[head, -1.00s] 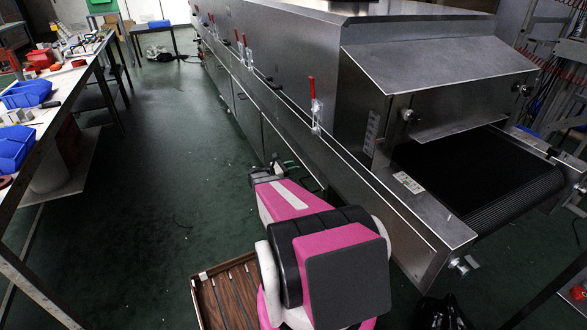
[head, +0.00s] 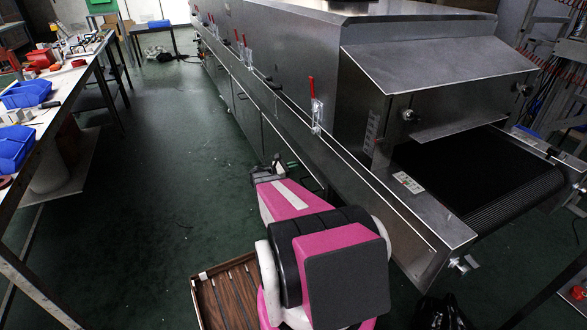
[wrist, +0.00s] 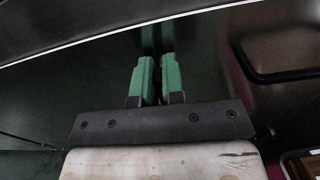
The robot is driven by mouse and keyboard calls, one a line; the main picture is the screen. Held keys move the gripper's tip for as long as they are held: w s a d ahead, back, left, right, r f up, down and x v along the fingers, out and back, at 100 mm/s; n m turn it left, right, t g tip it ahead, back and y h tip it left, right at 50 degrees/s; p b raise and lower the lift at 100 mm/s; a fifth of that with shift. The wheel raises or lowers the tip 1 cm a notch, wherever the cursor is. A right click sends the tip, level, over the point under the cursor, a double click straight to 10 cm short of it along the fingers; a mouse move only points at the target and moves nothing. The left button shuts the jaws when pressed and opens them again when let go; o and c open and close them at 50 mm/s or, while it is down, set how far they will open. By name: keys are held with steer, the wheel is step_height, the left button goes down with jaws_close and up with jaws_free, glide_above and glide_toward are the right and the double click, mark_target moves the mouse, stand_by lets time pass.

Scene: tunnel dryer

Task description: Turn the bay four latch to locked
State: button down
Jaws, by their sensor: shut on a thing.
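My gripper (wrist: 158,84) shows its two green fingers close together in the wrist view, with a narrow dark gap between them. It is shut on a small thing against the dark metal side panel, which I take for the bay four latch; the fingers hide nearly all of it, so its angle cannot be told. In the head view my gripper (head: 277,167) is at the dryer's lower side, beyond my pink arm. The dryer (head: 290,115) runs from front right to back left.
A black loop handle (wrist: 285,75) is right of my fingers in the wrist view. Red-handled clamps (head: 312,88) line the dryer's side. A workbench (head: 42,118) with blue bins stands at left; a brown slatted tray (head: 232,296) is below my arm.

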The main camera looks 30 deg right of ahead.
steer(key=m, duration=0.4)
steer(key=shift+s+m, duration=0.2)
steer(key=shift+m, duration=0.2)
steer(key=shift+s+f+m, duration=0.1)
steer(key=shift+f+m, duration=0.05)
steer(key=shift+m, duration=1.95)
steer(key=shift+s+f+m, duration=0.1)
steer(key=shift+f+m, duration=0.1)
steer(key=shift+m, duration=1.9)
steer(key=shift+s+f+m, duration=0.1)
steer(key=shift+f+m, duration=0.05)
steer(key=shift+m, duration=1.95)
steer(key=c, duration=1.2)
jaws_free()
